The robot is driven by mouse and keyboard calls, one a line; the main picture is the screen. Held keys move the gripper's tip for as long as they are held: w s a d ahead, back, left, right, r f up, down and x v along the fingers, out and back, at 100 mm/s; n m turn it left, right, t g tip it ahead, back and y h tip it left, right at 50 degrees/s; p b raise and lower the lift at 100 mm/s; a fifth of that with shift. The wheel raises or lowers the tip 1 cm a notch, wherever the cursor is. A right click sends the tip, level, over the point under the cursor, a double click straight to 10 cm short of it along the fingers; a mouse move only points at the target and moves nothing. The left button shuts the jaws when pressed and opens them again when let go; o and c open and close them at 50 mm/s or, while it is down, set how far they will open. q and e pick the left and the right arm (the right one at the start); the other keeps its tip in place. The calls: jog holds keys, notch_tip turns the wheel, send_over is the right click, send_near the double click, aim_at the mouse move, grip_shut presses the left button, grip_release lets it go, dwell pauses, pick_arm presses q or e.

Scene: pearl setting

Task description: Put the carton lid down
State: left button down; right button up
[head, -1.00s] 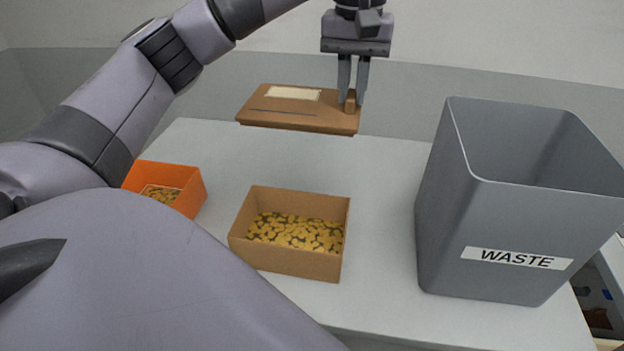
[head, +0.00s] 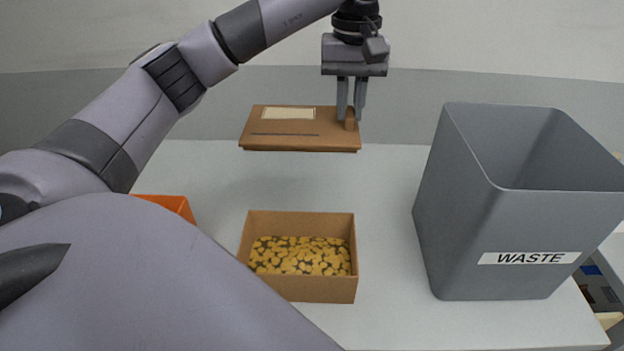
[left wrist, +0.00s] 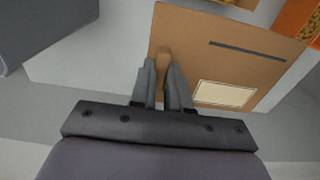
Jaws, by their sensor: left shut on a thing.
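My left gripper (head: 351,117) is shut on the small upright handle at the right end of the brown carton lid (head: 270,142). The lid has a pale label and a dark line on top, and it hangs level above the far part of the table. In the left wrist view, the fingers (left wrist: 164,75) close on the handle, and the lid (left wrist: 225,65) spreads out to the right. The open carton (head: 300,293) stands on the table nearer to me, apart from the lid, with several yellow pieces inside. My right gripper is not clearly in view.
A tall grey bin marked WASTE (head: 485,230) stands at the right of the table. An orange box (head: 172,204) is at the left, mostly hidden by my arm. The pale table top (head: 390,200) is clear between the carton and the bin.

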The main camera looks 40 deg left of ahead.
pick_arm(q)
notch_tip(320, 180, down, 20)
dwell(0.6)
jog(key=shift+f+b, duration=0.25)
jog(key=shift+b, duration=0.15)
jog(key=c, duration=1.1)
grip_release()
jog(key=shift+r, duration=0.1)
notch_tip(320, 180, up, 12)
jog(key=shift+r, duration=0.2)
jog(key=shift+s+f, duration=0.1)
